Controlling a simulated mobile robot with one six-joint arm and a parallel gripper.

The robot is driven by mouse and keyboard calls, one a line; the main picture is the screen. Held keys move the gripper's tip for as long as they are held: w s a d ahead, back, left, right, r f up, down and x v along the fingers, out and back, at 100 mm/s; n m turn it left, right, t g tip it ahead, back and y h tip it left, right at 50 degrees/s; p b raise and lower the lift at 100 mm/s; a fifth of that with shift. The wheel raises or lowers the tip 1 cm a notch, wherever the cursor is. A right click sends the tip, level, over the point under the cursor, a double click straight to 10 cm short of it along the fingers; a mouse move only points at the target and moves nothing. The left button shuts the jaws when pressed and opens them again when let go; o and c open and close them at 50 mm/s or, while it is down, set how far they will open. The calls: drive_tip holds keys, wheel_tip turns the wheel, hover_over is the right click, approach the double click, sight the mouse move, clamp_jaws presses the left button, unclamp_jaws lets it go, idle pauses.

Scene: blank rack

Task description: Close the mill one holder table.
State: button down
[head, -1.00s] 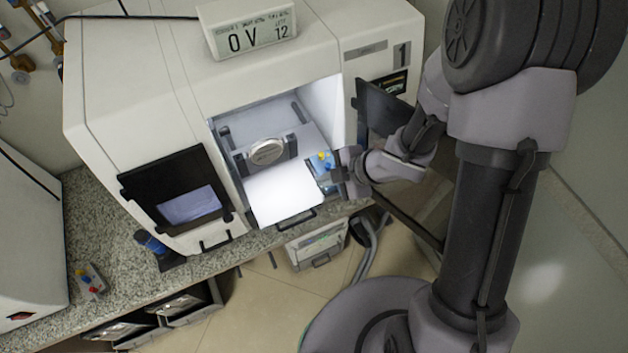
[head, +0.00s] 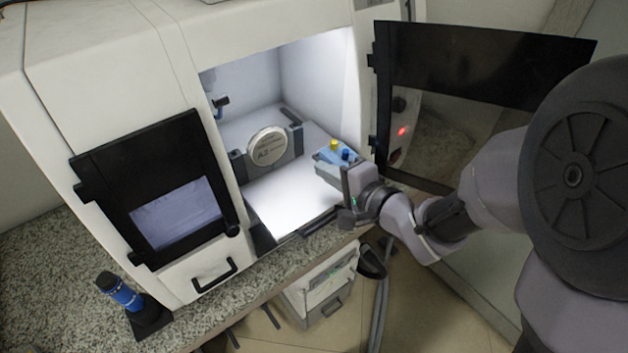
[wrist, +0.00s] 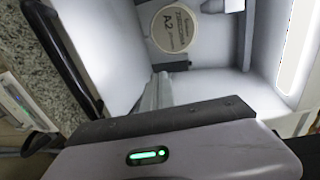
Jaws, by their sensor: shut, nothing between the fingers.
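Mill one's holder table (head: 275,200) is a bright white slide in the open, lit chamber, with its front edge near the chamber's front opening. A round blank marked A2 (head: 268,147) stands in the clamp on it; the blank also shows in the wrist view (wrist: 174,27). A dark handle (head: 318,222) is at the table's front edge, partly behind my gripper. My gripper (head: 352,205) is shut and empty, at the right front corner of the opening. In the wrist view the table (wrist: 105,40) lies close beyond my gripper's body; the fingertips are not clear there.
A dark open door (head: 470,65) stands right of the opening, close to my arm. A blue piece with yellow and blue knobs (head: 335,165) sits at the chamber's right. A blue cylinder (head: 122,290) stands on the granite counter.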

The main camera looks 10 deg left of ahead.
sight(293, 152)
drive_tip(key=b+x, duration=0.2)
drive_tip(key=x, duration=0.7)
drive_tip(key=shift+w+f+b, duration=0.1)
drive_tip(key=shift+f+b, duration=0.05)
drive_tip(key=shift+b, duration=0.25)
drive_tip(key=w+a+p, duration=0.1)
drive_tip(key=w+a, duration=0.1)
drive_tip(key=a, duration=0.1)
drive_tip(key=w+a+p, duration=0.1)
drive_tip(key=w+a, duration=0.5)
drive_tip(key=a, duration=0.1)
drive_tip(key=shift+w+p, duration=0.2)
drive_tip(key=shift+p, duration=0.2)
drive_tip(key=shift+w+a+r, duration=0.15)
drive_tip(key=shift+a+r, duration=0.05)
drive_tip(key=shift+r, duration=0.1)
drive_tip(key=shift+r, duration=0.1)
